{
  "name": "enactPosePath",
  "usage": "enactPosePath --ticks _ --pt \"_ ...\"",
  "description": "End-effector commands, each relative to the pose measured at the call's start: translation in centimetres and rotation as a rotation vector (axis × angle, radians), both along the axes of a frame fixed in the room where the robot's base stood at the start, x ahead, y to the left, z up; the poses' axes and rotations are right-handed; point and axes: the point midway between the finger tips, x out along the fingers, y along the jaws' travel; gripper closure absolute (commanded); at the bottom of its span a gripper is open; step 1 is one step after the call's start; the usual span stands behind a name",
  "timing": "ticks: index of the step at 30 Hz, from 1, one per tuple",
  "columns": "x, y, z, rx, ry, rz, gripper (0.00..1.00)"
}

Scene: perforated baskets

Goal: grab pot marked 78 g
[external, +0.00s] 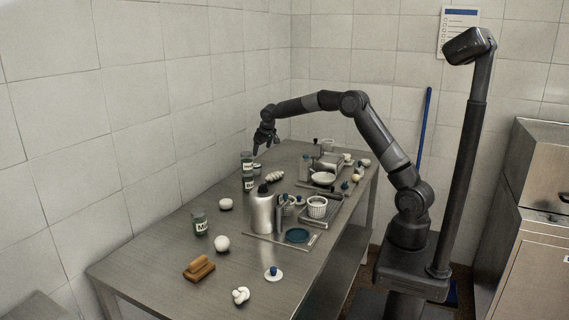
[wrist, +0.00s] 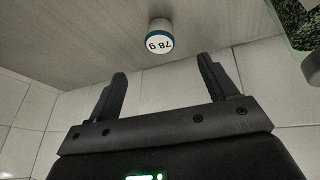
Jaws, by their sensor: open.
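The pot marked 78 g (wrist: 159,28) shows in the wrist view as a small pale pot with a blue band and a round white face reading "78 g", upside down in the picture. It stands on the steel table, ahead of my gripper (wrist: 162,70) and roughly in line with the gap between the fingers. The fingers are open and empty, apart from the pot. In the external view my gripper (external: 262,146) hangs above the table's far left part. A small pot (external: 257,168) below it is probably the same one, but its marking is too small to read there.
A dark green labelled jar (external: 247,158) stands close beside the small pot, with another jar (external: 249,182) nearer the camera. A jar also shows in the wrist view (wrist: 292,22) at the upper right. A steel bottle (external: 262,212) and trays crowd the middle. The tiled wall is close on the left.

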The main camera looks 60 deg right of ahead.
Motion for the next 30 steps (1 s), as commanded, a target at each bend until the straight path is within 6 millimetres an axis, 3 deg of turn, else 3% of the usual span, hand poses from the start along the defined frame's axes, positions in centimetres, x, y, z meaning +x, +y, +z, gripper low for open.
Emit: enactPosePath --ticks 3,9,15,24,30 --pt "1.5 -1.4 -2.1 0.006 0.002 -0.018 0.22" --pt "2.5 -2.3 -4.0 0.007 0.003 -0.028 0.22" --pt "3.6 -3.0 -6.9 0.008 0.004 -0.029 0.22" --pt "4.5 -3.4 -9.0 0.008 0.002 -0.028 0.22" --pt "5.8 -3.5 -11.4 0.008 0.004 -0.029 0.22"
